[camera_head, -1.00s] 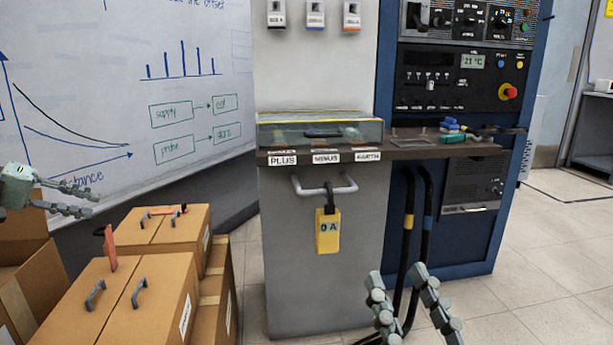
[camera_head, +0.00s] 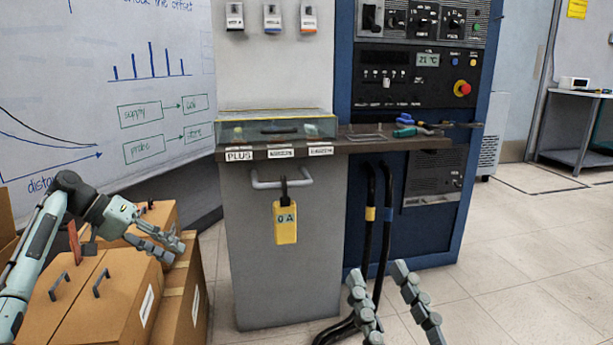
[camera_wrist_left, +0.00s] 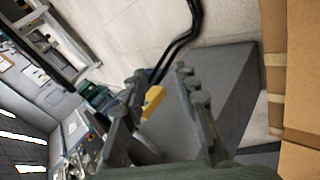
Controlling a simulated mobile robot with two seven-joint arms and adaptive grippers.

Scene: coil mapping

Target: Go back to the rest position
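My left gripper (camera_head: 172,248) is in front of the whiteboard, above the cardboard boxes at the left of the head view. Its fingers are spread and nothing is between them; they also show apart in the left wrist view (camera_wrist_left: 158,100). My right gripper (camera_head: 382,285) is at the bottom of the head view, its fingers pointing up and apart, with nothing held. It is in front of the cabinet and the black cables (camera_head: 371,235).
Cardboard boxes (camera_head: 120,310) stand close below my left arm. A grey cabinet (camera_head: 270,250) carries a yellow tag (camera_head: 285,222) and a glass-covered case (camera_head: 275,127). A blue instrument rack (camera_head: 450,200) stands beside it. The floor at the right (camera_head: 540,270) is clear.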

